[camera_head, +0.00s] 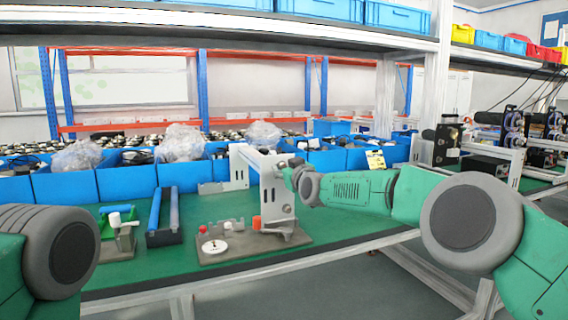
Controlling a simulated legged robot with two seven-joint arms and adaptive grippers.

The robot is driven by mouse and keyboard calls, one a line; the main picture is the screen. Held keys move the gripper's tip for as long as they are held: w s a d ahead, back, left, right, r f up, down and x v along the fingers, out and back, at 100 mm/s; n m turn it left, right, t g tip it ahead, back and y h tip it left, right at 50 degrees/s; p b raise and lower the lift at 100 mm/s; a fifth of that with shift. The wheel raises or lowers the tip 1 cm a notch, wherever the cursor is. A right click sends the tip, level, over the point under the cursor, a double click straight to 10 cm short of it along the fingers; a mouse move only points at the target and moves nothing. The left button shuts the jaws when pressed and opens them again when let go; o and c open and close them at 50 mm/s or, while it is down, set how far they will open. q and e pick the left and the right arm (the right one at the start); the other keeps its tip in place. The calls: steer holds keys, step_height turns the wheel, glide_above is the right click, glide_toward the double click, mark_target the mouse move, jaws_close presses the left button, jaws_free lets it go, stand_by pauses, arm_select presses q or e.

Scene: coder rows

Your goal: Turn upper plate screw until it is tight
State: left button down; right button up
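A metal fixture with an upright slotted bracket (276,205) stands on a dark base plate (222,254) near the bench's front edge. My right arm reaches in from the right. Its gripper (287,168) is at the top of the bracket, at the upper plate's height. The fingers are small and partly merge with the bracket, so I cannot tell whether they are open or shut. I cannot make out the upper plate screw. An orange-red part (256,222) sits low beside the bracket. My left arm shows at the left edge; its gripper is out of view.
A white disc (214,247) lies on the base plate. To its left are a blue-sided dark holder (165,238) and a small stand with a white-capped part (114,219). Blue bins (125,183) line the bench's back. Some green bench top (140,278) is clear in front.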

steer(key=shift+r+n, duration=0.15)
steer(key=shift+n, duration=0.55)
steer(key=shift+f+n, duration=0.2)
steer(key=shift+n, duration=0.2)
